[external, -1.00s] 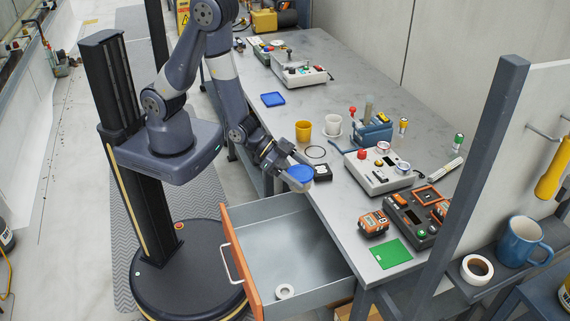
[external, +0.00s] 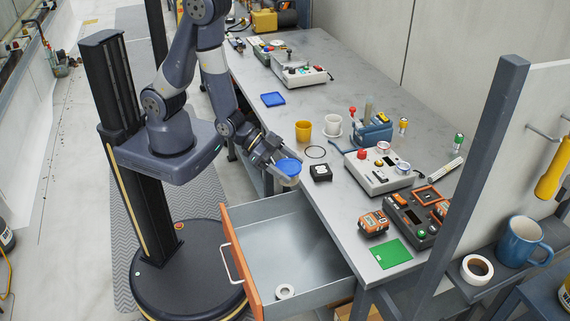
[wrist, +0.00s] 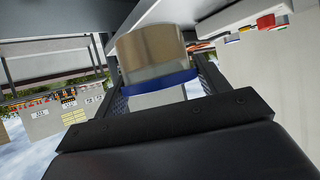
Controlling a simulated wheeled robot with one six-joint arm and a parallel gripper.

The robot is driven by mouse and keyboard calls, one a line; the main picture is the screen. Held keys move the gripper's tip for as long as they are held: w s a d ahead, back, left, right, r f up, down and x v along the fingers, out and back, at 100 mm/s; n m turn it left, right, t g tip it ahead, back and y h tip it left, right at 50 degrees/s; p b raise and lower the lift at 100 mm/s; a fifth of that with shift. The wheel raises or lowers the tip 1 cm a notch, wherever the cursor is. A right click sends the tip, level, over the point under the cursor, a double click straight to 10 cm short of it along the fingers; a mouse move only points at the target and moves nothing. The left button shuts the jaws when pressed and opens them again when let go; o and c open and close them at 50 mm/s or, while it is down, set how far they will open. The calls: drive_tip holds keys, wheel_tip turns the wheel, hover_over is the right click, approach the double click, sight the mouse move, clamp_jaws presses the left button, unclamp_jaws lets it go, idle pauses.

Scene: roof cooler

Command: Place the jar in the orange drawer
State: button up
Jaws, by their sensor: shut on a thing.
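The jar (external: 288,168) has a blue lid and is held in my gripper (external: 280,166), which is shut on it. It is in the air near the front edge of the workbench, above and behind the drawer. In the wrist view the jar (wrist: 152,52) shows a clear body with brownish contents and a blue band, between the two fingers (wrist: 160,88). The orange drawer (external: 240,262) is pulled open below the bench, with an orange front and a grey metal inside. A white ring (external: 285,291) lies on its floor near the front.
A dark upright post (external: 470,180) stands right of the drawer. Most of the drawer floor is bare.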

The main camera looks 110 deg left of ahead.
sight(289, 165)
wheel_tip(289, 165, up, 8)
drive_tip(key=shift+r, duration=0.2)
drive_tip(key=shift+a+r, duration=0.1)
drive_tip(key=shift+r, duration=0.25)
drive_tip(key=w+a+n+g+y+b, duration=0.1)
drive_tip(key=a+n+y, duration=0.3)
drive_tip(key=a, duration=0.8)
drive_tip(key=w+a+n+g+y, duration=0.2)
drive_tip(key=a+n+y, duration=0.2)
drive_tip(key=a, duration=0.9)
drive_tip(key=s+a+n+g+y, duration=0.25)
drive_tip(key=s+a, duration=0.35)
drive_tip(key=a, duration=0.5)
drive_tip(key=s+a+n+g+y, duration=0.1)
drive_tip(key=s+a+n+g, duration=0.4)
drive_tip(key=a, duration=0.7)
drive_tip(key=shift+m+t, duration=0.25)
drive_tip(key=shift+t, duration=0.5)
drive_tip(key=f, duration=0.5)
drive_tip(key=s+f, duration=0.1)
drive_tip(key=f, duration=0.4)
drive_tip(key=f+b, duration=0.1)
drive_tip(key=f, duration=0.4)
drive_tip(key=shift+s+a+f, duration=0.1)
drive_tip(key=shift+s+f, duration=0.1)
drive_tip(key=shift+s, duration=0.2)
